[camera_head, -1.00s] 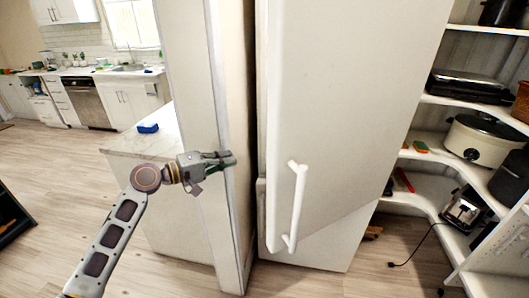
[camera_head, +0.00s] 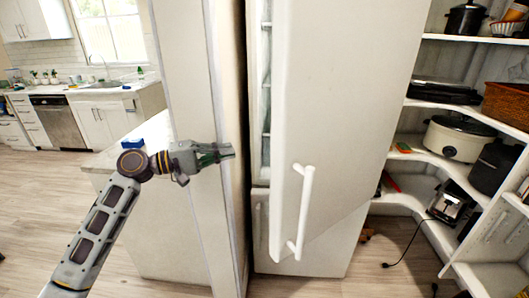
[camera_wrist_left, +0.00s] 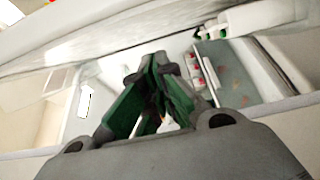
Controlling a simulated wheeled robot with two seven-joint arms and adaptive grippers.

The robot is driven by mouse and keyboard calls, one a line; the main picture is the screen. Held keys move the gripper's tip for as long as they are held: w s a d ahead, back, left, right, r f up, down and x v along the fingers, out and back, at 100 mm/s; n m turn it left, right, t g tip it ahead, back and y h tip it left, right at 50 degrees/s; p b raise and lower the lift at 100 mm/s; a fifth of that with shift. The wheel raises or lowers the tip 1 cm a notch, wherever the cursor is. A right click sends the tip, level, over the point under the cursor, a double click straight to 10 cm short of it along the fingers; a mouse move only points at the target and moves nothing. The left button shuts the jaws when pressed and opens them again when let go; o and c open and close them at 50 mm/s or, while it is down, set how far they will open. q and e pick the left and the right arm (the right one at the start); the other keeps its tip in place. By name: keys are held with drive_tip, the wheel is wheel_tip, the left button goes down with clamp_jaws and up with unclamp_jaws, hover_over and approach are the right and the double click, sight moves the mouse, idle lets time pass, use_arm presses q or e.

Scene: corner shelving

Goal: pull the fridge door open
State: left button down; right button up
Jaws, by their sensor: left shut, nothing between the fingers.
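The white fridge door (camera_head: 335,120) stands partly open in the head view, with a gap at its left side. Through the gap I see part of the fridge's inside shelves (camera_head: 266,90). The door's long white handle (camera_head: 304,212) is on its lower part, facing me. My left gripper (camera_head: 232,151) is shut and empty, in front of the white wall panel left of the fridge, apart from the handle. In the left wrist view its green-lined fingers (camera_wrist_left: 157,62) meet at the tips. My right gripper is not in view.
Corner shelving (camera_head: 425,150) on the right holds a slow cooker (camera_head: 455,138), a toaster (camera_head: 450,203) and a basket (camera_head: 507,103). Wooden floor is open at left.

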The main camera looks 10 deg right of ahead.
use_arm(q)
drive_tip(key=shift+d, duration=0.1)
drive_tip(key=s+d+p, duration=0.1)
drive_tip(key=s+d, duration=0.1)
drive_tip(key=d, duration=0.9)
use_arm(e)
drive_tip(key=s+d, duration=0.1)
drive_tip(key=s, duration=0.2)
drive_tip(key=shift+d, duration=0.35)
use_arm(q)
drive_tip(key=shift+s+d+p, duration=0.1)
drive_tip(key=shift+s+p, duration=0.05)
drive_tip(key=shift+p, duration=0.15)
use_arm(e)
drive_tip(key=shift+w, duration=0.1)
